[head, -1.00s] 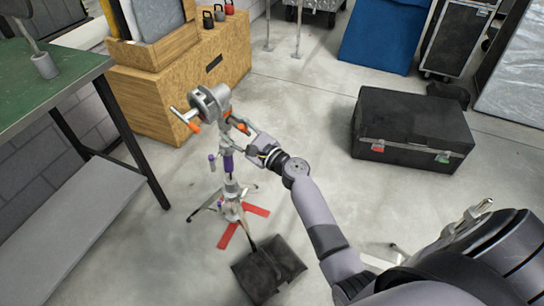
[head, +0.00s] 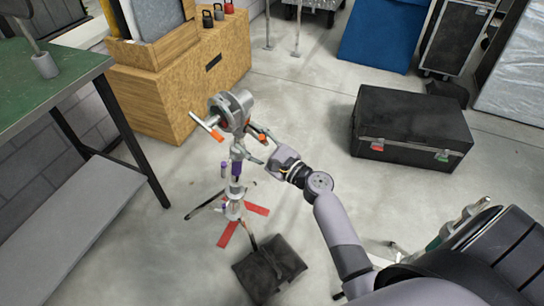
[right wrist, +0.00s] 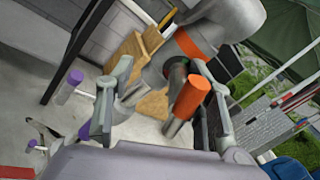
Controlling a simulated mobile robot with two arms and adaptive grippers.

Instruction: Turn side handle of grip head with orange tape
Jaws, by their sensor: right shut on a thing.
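The grey grip head (head: 233,110) tops a slim stand with purple tape (head: 236,168) on its post. A side handle with orange tape (head: 217,135) sticks out on its left; another orange-taped part (head: 262,138) is on its right, by my gripper. My right gripper (head: 266,146) reaches in from the right, shut on the right-hand handle. In the right wrist view the orange-taped handle end (right wrist: 193,98) lies between the fingers, close to the right finger. The grip head (right wrist: 222,20) with an orange band rises behind it. My left gripper is not in view.
The stand's legs rest on concrete near red floor tape (head: 229,233), with a black sandbag (head: 268,268) beside them. A green-topped table (head: 50,85) is at left, a wooden cabinet (head: 190,85) behind, and a black case (head: 410,130) at right. Clear floor lies between.

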